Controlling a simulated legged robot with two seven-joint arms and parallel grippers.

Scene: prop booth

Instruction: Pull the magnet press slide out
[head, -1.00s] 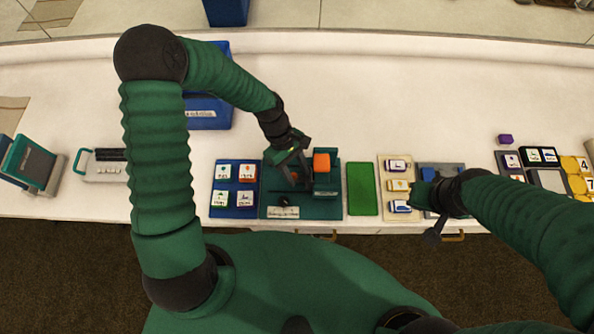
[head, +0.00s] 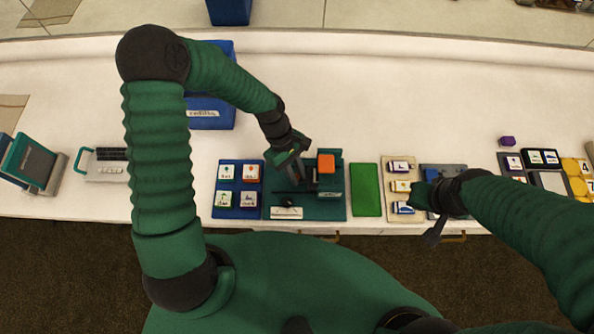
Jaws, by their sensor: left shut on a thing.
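The magnet press (head: 322,208) is a teal unit with an orange block (head: 326,162) at its back right and a black knob (head: 288,202) near its front left. My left gripper (head: 293,176) reaches down over the left half of the press, left of the orange block. It is shut on a part there, which I take to be the slide; the fingers hide most of it. My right gripper (head: 434,212) hangs over a grey-blue tray (head: 455,170) to the right, away from the press. Its fingers are too dark and small to read.
A blue tray (head: 239,213) of picture tiles sits left of the press. A green mat (head: 365,190) and a beige tile tray (head: 402,215) lie to its right. A blue box (head: 212,118) stands behind my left arm.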

